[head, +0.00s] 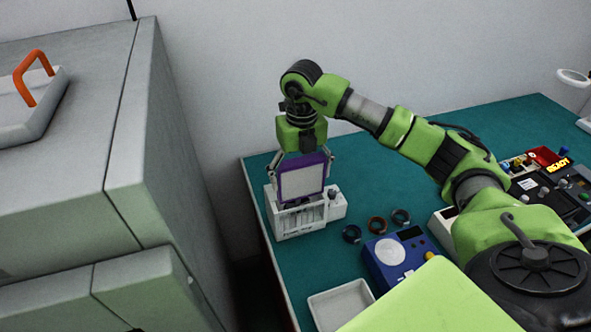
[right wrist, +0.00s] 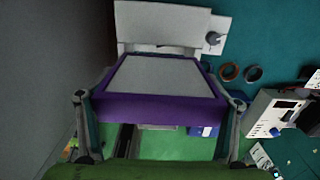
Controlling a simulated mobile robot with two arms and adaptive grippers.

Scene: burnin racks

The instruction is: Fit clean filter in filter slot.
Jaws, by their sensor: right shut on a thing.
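The clean filter (head: 302,182), a pale panel in a purple frame, is held upright by my right gripper (head: 301,163). The white filter housing (head: 298,222), with a vented, lettered front, stands on the teal bench directly below it. The filter's lower edge overlaps the top of the housing in the head view; I cannot tell whether it is inside the slot, which is hidden behind the filter. In the right wrist view the filter (right wrist: 160,108) spans between the two fingers, with the housing (right wrist: 135,22) beyond it. My left gripper is not in view.
Several dark and brown rings (head: 376,225) lie right of the housing. A blue device (head: 400,258) and a white tray (head: 341,303) are nearer the front. Grey cabinets (head: 75,120) rise at the left, past a gap beside the bench (head: 450,133). A control panel (head: 550,195) is at the right.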

